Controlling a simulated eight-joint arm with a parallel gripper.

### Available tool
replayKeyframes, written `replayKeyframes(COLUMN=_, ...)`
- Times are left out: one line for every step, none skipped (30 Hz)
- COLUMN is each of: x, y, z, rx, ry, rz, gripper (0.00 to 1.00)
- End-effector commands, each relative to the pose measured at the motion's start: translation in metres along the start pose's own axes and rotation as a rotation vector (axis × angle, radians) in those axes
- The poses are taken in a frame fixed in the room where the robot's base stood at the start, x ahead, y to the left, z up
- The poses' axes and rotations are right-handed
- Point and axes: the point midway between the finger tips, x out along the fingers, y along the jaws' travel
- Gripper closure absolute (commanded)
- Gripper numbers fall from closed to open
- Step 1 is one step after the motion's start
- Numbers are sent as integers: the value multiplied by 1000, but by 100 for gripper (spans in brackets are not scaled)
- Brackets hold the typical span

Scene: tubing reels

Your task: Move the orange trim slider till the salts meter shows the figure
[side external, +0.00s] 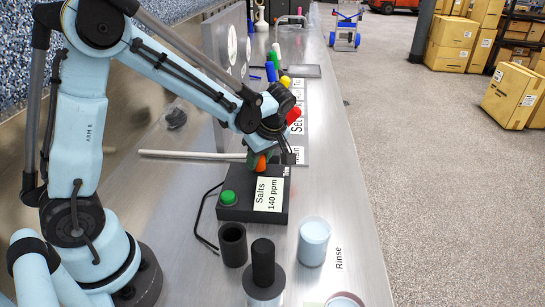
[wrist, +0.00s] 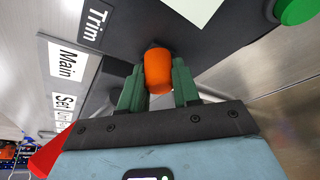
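The orange trim slider (wrist: 158,70) stands on the black box, beside the "Trim" label (wrist: 95,22) in the wrist view. In the side view the slider (side external: 260,163) shows partly below my gripper. My gripper (wrist: 159,88) has its two green fingers on either side of the slider, close against it, so it looks shut on the knob. The salts meter (side external: 268,194) is a pale panel on top of the black box (side external: 231,209) and reads "Salts 140 ppm". In the wrist view only a blank corner of the panel shows.
A green button (side external: 228,197) sits on the box. A black cup (side external: 233,245), a pale blue cup (side external: 313,242) and a black-handled item (side external: 263,265) stand in front. A red knob (side external: 293,115) and a pale rod (side external: 190,155) lie near my wrist. The bench's right edge is clear.

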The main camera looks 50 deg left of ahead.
Motion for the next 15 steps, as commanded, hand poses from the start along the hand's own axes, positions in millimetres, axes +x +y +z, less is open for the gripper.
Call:
replayKeyframes(x=0, y=0, z=0, rx=0, ry=0, rz=0, gripper=86)
replayKeyframes(x=0, y=0, z=0, rx=0, ry=0, rz=0, gripper=91)
replayKeyframes(x=0, y=0, z=0, rx=0, ry=0, rz=0, gripper=97)
replayKeyframes(x=0, y=0, z=0, rx=0, ry=0, rz=0, gripper=100)
replayKeyframes(x=0, y=0, z=0, rx=0, ry=0, rz=0, gripper=100)
replayKeyframes(x=0, y=0, z=0, rx=0, ry=0, rz=0, gripper=100)
replayKeyframes(x=0, y=0, z=0, rx=0, ry=0, rz=0, gripper=100)
replayKeyframes(x=0, y=0, z=0, rx=1, ry=0, rz=0, gripper=100)
replayKeyframes(x=0, y=0, z=0, rx=1, ry=0, rz=0, gripper=100)
replayKeyframes(x=0, y=0, z=0, rx=1, ry=0, rz=0, gripper=100)
replayKeyframes(x=-1, y=1, z=1, rx=1, ry=0, rz=0, gripper=100)
replayKeyframes(x=-2, y=3, z=3, rx=2, ry=0, rz=0, gripper=100)
replayKeyframes(x=-2, y=5, z=5, rx=2, ry=0, rz=0, gripper=100)
replayKeyframes(x=-3, y=8, z=7, rx=3, ry=0, rz=0, gripper=100)
replayKeyframes(x=-4, y=11, z=10, rx=4, ry=-1, rz=0, gripper=100)
